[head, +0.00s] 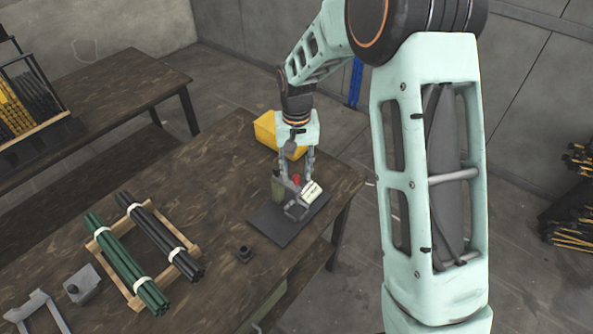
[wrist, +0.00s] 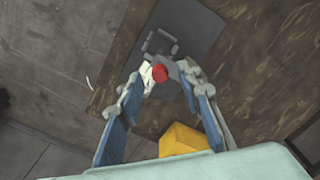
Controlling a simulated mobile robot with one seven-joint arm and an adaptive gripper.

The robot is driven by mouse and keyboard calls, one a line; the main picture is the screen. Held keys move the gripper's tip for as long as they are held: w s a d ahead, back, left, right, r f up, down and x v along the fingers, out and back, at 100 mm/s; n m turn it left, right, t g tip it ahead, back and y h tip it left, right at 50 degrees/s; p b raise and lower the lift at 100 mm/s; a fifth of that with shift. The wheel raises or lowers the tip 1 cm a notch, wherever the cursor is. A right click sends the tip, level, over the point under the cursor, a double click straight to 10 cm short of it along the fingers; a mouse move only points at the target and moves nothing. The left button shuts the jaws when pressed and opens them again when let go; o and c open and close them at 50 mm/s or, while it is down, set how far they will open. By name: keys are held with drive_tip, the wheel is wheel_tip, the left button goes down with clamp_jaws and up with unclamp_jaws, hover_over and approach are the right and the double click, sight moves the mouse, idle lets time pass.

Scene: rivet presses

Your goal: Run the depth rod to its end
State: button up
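A small grey rivet press (head: 296,207) stands on a dark plate near the far right end of the table. It has a red-tipped part (head: 296,179), a white block on its right and an olive part on its left. My gripper (head: 295,172) points down over the press, fingers spread to either side of its top. In the wrist view my gripper (wrist: 160,80) is open, and the red tip (wrist: 159,73) sits between the fingertips with visible gaps. The grey press frame (wrist: 160,43) lies beyond it. I cannot clearly make out the depth rod.
A yellow bin (head: 266,130) stands behind my gripper, also in the wrist view (wrist: 180,139). A wooden rack (head: 133,299) with green and black rod bundles lies left on the table. A small dark part (head: 244,254) sits nearer. The dark plate (head: 268,234) has bare room in front.

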sight(296, 176)
wheel_tip(296, 176, up, 12)
drive_tip(key=shift+f, duration=0.15)
idle(0.5)
